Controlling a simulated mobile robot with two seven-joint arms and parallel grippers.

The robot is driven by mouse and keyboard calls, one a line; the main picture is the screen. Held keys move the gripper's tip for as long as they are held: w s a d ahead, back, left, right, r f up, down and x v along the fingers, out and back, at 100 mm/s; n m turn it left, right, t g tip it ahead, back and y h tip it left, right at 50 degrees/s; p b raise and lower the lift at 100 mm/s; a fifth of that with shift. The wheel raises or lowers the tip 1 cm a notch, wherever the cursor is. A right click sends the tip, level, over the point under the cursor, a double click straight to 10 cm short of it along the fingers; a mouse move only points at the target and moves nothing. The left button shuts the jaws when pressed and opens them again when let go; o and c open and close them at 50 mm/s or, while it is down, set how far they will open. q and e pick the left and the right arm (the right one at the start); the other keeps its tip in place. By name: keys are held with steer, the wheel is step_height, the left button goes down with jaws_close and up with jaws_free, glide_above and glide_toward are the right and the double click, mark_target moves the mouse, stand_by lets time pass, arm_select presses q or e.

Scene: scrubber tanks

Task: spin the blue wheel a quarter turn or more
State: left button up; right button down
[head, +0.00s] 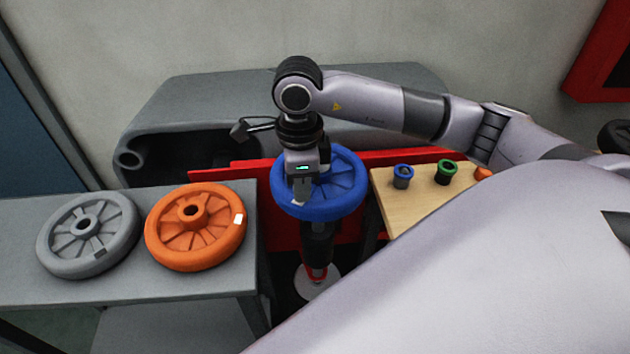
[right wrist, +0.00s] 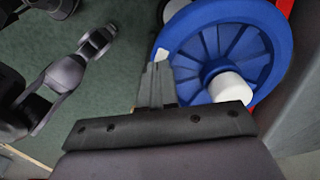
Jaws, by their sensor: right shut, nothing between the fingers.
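The blue wheel (head: 335,188) sits on a dark upright stand in the middle of the head view. It has spokes and a white patch on its rim. In the right wrist view the blue wheel (right wrist: 265,40) fills the upper right, with a white hub cap (right wrist: 231,88) and the white patch beside the fingertips. My right gripper (head: 299,197) is over the left part of the wheel, fingers shut and empty. In the right wrist view the shut fingers (right wrist: 158,70) are at the wheel's rim; I cannot tell whether they touch it. My left gripper is not in view.
A grey wheel (head: 75,248) and an orange wheel (head: 212,232) lie on a grey table (head: 130,292) at left. A wooden board (head: 395,212) at right holds small blue, green and orange caps. A grey machine body and red panel stand behind.

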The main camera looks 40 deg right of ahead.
mark_target(338, 202)
steer(key=shift+f+b, duration=0.6)
steer(key=shift+f, duration=0.05)
stand_by(0.6)
steer(key=shift+s+d, duration=0.1)
steer(key=shift+s+d, duration=0.6)
steer(key=shift+s, duration=0.15)
steer(key=shift+s+d+b, duration=0.45)
steer(key=shift+s+d, duration=0.25)
steer(key=shift+d, duration=0.2)
steer(key=shift+d+f, duration=0.1)
steer(key=shift+s+d, duration=0.15)
steer(key=shift+d, duration=0.1)
steer(key=shift+s+d+b, duration=0.25)
steer(key=shift+d+b, duration=0.1)
steer(key=shift+d, duration=0.3)
